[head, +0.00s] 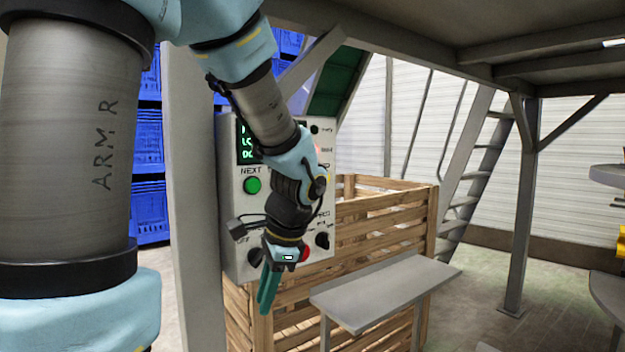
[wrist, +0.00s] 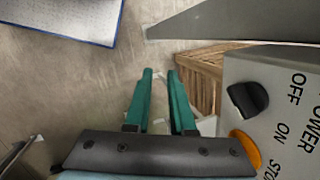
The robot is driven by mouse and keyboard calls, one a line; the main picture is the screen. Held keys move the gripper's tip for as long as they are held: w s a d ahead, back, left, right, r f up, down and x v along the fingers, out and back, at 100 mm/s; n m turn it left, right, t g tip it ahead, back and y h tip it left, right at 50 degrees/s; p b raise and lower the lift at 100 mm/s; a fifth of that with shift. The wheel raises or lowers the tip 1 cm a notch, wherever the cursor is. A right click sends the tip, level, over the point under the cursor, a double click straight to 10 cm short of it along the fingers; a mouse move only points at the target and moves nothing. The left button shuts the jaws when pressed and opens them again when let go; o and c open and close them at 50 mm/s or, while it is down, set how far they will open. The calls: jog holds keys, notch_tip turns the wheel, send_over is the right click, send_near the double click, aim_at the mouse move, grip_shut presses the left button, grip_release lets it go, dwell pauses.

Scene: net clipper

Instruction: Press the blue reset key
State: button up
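The control panel (head: 235,205) is a pale grey box with a lit green display (head: 246,143), a green button (head: 252,185) under the word NEXT, and black knobs. I cannot see a blue key in either view; my arm covers the middle of the panel. My gripper (head: 266,304) points down in front of the panel's lower edge, with a red button (head: 304,254) partly showing beside it. In the wrist view my gripper (wrist: 158,74) has its two green fingers apart, with nothing between them. There a black knob (wrist: 248,101) and an orange button (wrist: 246,150) lie to the right.
A wooden crate (head: 385,215) stands behind and below the panel, with a grey shelf (head: 385,290) in front of it. A grey post (head: 195,190) rises left of the panel. Blue crates (head: 150,210) are stacked behind it. A ladder (head: 475,180) stands at the right.

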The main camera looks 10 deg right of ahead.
jog(key=d+r+m+t, duration=0.1)
jog(key=d+r+m, duration=0.2)
jog(key=r, duration=0.1)
jog(key=w+d+r+m+t+y, duration=0.1)
jog(key=d+r+m+t, duration=0.1)
jog(key=d+r+m, duration=0.1)
jog(key=d+r+m+t+y+p, duration=0.1)
jog(key=d+r+m, duration=0.2)
jog(key=r, duration=0.1)
jog(key=shift+w+r+m, duration=0.3)
jog(key=shift+w+r, duration=0.1)
grip_shut()
jog(key=s+d+r+m+t, duration=0.1)
jog(key=d+r+m+t, duration=0.3)
jog(key=r, duration=0.7)
jog(key=d+m, duration=0.2)
jog(key=d, duration=0.1)
jog(key=shift+s+d+t+p, duration=0.2)
jog(key=shift+s+t+p, duration=0.1)
jog(key=shift+p, duration=0.05)
jog(key=shift+r, duration=0.1)
